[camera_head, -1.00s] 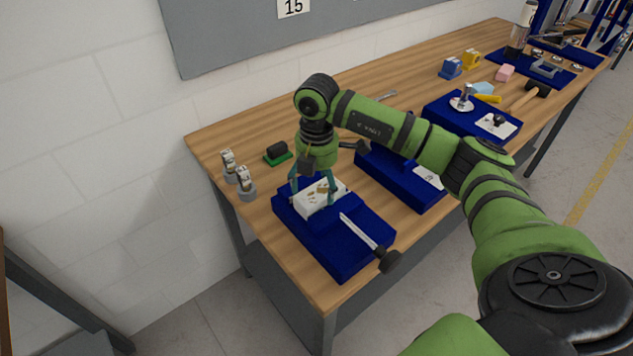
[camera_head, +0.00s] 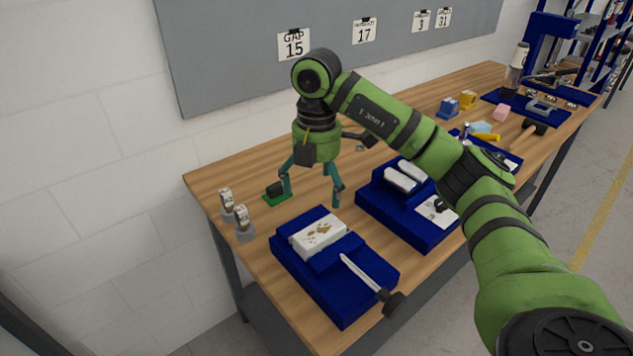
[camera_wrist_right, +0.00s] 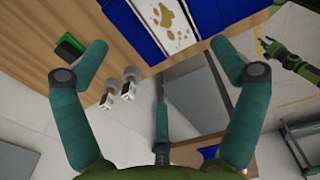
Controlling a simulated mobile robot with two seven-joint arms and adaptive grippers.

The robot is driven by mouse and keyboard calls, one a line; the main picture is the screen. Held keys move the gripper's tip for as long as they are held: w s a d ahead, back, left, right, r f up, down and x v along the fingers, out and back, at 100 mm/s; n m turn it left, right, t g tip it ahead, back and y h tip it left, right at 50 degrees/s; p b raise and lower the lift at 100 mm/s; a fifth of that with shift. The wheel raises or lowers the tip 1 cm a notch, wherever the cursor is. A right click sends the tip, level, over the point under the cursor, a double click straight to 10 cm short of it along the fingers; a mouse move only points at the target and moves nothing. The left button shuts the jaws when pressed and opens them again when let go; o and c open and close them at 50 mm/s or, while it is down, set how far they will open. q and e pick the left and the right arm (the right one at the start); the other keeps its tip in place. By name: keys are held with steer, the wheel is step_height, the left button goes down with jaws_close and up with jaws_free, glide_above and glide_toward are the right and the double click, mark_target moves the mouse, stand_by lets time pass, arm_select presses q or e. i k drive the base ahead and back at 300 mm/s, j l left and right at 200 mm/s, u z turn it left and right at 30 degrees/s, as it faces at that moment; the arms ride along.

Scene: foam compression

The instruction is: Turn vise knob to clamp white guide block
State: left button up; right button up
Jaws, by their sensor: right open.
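The white guide block (camera_head: 318,233), with brown spots on top, sits in the blue vise (camera_head: 340,295) near the table's front left. It also shows in the right wrist view (camera_wrist_right: 165,22). The vise has a pale screw rod running to a black knob (camera_head: 393,304) at its front right end. My right gripper (camera_head: 310,200) is open and empty, raised above and behind the block. In the right wrist view its teal fingers (camera_wrist_right: 160,65) are spread wide with nothing between them.
A second blue fixture (camera_head: 385,215) with white parts stands right of the vise. Two small grey-based pieces (camera_head: 243,228) stand at the left table edge. A green-based black piece (camera_head: 276,192) lies behind. Tools and blocks fill the far right.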

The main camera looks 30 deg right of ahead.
mark_target(393, 303)
steer(key=z, duration=1.15)
